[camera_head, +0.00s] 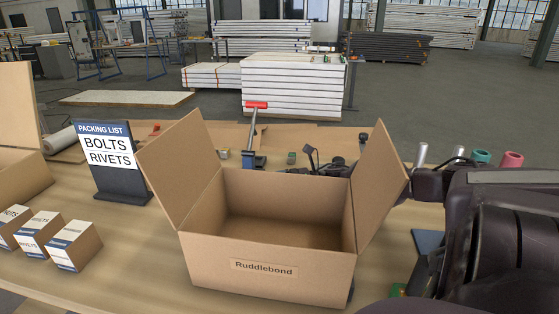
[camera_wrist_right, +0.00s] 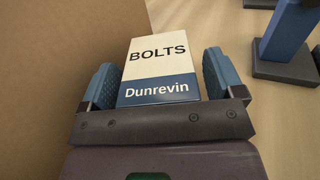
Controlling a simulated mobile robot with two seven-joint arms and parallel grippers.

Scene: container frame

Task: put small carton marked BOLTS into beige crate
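The small carton marked BOLTS (camera_wrist_right: 158,70) is white with a blue band reading Dunrevin. In the right wrist view it stands between the blue fingers of my right gripper (camera_wrist_right: 160,82), which appear closed on its sides. A brown cardboard wall (camera_wrist_right: 60,60) is close to the left of the carton in the wrist view. My left gripper is not in view.
A packing list sign (camera_head: 108,160) reads BOLTS and RIVETS. Three small cartons (camera_head: 72,248) stand at the left, some marked RIVETS. Another cardboard box (camera_head: 15,170) is cut by the left edge. A blue and red clamp (camera_head: 253,135) and tools lie behind the open box.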

